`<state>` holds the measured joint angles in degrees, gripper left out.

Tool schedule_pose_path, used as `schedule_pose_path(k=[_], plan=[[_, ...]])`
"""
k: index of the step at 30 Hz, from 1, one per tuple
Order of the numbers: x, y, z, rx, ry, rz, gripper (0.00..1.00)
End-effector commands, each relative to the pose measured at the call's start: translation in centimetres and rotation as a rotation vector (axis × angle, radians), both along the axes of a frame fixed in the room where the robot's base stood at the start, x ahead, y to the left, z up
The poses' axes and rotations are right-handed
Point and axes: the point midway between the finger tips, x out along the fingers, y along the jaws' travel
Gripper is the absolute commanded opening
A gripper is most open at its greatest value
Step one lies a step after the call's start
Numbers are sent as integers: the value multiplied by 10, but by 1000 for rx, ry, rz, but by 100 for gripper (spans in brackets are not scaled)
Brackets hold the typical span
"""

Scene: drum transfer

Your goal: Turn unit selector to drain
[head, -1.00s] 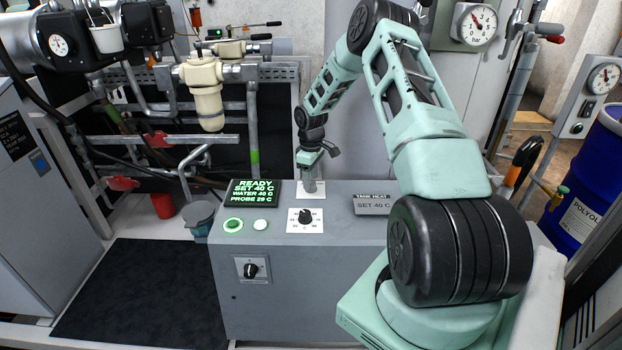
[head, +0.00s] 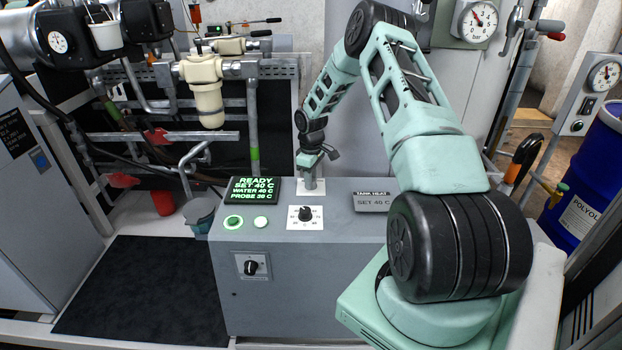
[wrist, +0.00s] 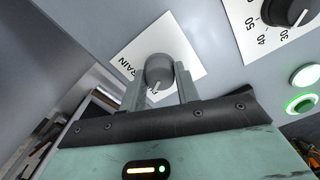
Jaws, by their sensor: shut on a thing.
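The unit selector is a grey round knob (wrist: 159,68) on a white plate (wrist: 180,38), with the word DRAIN partly readable at the plate's left in the wrist view. My gripper (wrist: 160,84) has one finger on each side of the knob and is shut on it. The knob's white pointer line faces down toward my gripper, and a label beside it is mostly hidden. In the head view my gripper (head: 311,180) reaches down to the white plate (head: 318,191) on the grey cabinet top; the knob is hard to make out there.
The temperature dial (head: 306,214) stands just in front of the selector on the cabinet top (head: 345,236). A green-lit button (head: 233,222), a readout (head: 254,190) and a tank heat display (head: 372,203) are close by. Another knob (head: 250,267) is on the cabinet front.

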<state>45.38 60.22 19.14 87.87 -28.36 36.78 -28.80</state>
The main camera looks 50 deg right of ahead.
Motion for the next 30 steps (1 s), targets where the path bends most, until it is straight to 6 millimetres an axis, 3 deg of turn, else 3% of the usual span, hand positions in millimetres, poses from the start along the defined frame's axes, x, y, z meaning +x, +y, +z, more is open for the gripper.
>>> schedule_pose_path(k=[8, 30], plan=[[1, 0, -1, -2, -1, -144, 9], [1, 0, 0, -2, -1, -805, 9]])
